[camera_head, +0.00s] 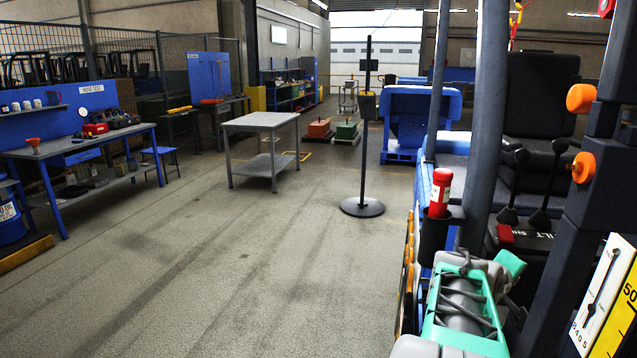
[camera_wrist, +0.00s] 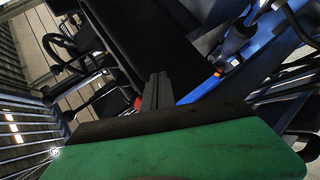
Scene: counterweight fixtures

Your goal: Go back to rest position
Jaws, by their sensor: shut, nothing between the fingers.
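My gripper (camera_wrist: 157,78) shows in the wrist view as two dark grey fingers close together, with nothing seen between them. Behind the fingers are a black panel, a blue beam and a small red part, all tilted in the picture. How far they are from the fingertips I cannot tell. In the head view, a teal and grey mechanism of my arm fills the lower right, close to the camera. The fingertips cannot be made out there.
A vehicle with a black seat (camera_head: 540,95) and a red canister (camera_head: 440,192) stands close on the right. A grey table (camera_head: 262,120), a black post (camera_head: 365,130) and a blue workbench (camera_head: 80,150) stand farther off. The floor at left front is clear.

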